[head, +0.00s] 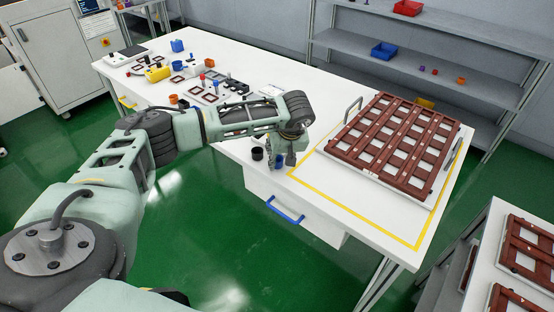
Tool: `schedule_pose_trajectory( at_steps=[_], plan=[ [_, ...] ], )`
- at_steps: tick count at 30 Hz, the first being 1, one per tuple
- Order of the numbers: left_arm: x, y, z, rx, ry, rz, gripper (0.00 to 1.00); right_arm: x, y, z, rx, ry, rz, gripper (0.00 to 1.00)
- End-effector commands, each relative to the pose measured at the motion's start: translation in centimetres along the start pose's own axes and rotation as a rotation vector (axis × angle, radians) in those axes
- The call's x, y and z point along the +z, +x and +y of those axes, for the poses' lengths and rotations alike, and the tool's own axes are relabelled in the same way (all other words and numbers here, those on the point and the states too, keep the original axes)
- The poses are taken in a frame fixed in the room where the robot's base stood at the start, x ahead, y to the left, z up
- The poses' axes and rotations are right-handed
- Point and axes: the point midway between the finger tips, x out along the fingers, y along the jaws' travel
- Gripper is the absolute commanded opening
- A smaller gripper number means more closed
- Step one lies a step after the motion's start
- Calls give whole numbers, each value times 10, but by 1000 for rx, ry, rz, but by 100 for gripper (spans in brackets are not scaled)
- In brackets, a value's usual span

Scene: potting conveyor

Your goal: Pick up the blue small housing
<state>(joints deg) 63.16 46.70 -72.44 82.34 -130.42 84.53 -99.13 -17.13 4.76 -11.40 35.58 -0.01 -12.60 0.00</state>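My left arm reaches in from the left, and my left gripper (283,160) points down at the front edge of the white table. A small blue housing (281,160) shows at its fingertips, partly hidden by the fingers. I cannot tell whether the fingers touch it or stand apart around it. A small black cup-shaped housing (257,153) stands just left of the gripper. A larger blue part (177,45) stands at the far back of the table. My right gripper is not in view.
A brown grid frame on a tray (397,143) lies right of the gripper, inside a yellow outline. A shelf with a blue bin (384,50) stands behind.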

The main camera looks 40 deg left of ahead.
Motion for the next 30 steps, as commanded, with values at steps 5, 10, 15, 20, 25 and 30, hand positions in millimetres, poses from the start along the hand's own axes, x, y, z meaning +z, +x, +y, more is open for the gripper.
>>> schedule_pose_trajectory(
  at_steps=[5, 10, 15, 20, 25, 30],
  plan=[
    [0, 17, 1, 1, -1, 0, 37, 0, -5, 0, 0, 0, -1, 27],
    [0, 19, 1, 3, 0, 1, 37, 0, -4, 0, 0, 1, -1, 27],
    [0, 18, 1, 3, -1, 0, 28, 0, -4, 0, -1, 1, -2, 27],
    [0, 18, 2, 3, -1, 0, 14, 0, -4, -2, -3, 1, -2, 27],
    [0, 18, 2, 3, -1, 0, 11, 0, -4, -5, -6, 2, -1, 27],
    [0, 17, 2, 4, -1, 0, 11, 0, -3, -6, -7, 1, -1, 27]
  ],
)
